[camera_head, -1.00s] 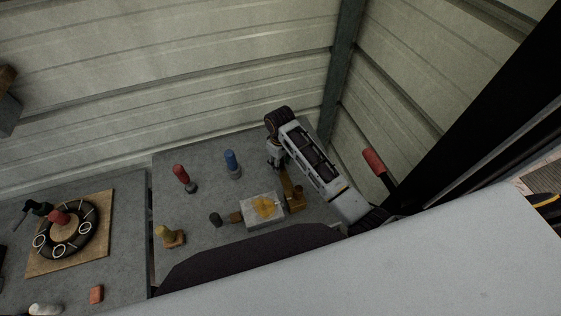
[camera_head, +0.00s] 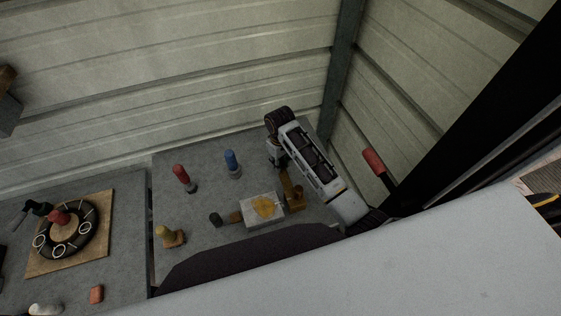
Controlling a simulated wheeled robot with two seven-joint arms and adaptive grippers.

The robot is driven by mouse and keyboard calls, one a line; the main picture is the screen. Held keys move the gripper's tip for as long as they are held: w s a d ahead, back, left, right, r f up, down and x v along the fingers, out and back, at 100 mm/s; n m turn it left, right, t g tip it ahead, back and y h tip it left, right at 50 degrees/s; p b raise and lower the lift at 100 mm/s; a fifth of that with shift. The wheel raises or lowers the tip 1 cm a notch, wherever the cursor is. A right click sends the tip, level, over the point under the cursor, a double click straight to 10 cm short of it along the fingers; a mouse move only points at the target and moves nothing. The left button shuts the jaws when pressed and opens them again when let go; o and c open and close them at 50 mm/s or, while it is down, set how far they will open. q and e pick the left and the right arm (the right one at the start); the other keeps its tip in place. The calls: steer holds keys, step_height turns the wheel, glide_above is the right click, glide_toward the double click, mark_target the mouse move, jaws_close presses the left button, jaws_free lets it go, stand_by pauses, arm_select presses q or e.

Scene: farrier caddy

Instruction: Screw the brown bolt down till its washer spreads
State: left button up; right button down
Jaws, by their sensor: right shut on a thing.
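My right gripper (camera_head: 275,156) points down at the back right of the grey table, below the dark wrist ring of my arm. It is shut at the top of a brown upright piece (camera_head: 290,187), which seems to be the brown bolt; the contact is small and partly covered by my arm. The brown piece stands beside a pale grey block (camera_head: 249,213) with a yellow patch on top. A washer cannot be made out. My left gripper is not in view.
On the grey table (camera_head: 205,152) stand a red-handled piece (camera_head: 181,173), a blue-topped piece (camera_head: 232,159), a dark cylinder (camera_head: 215,219) and a yellow piece (camera_head: 165,233). A wooden board (camera_head: 99,213) with a black ring lies left. Corrugated walls close the back and right.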

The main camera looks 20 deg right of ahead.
steer(key=m, duration=0.5)
stand_by(0.3)
steer(key=c, duration=1.3)
jaws_free()
steer(key=shift+r, duration=0.1)
steer(key=shift+r, duration=2.4)
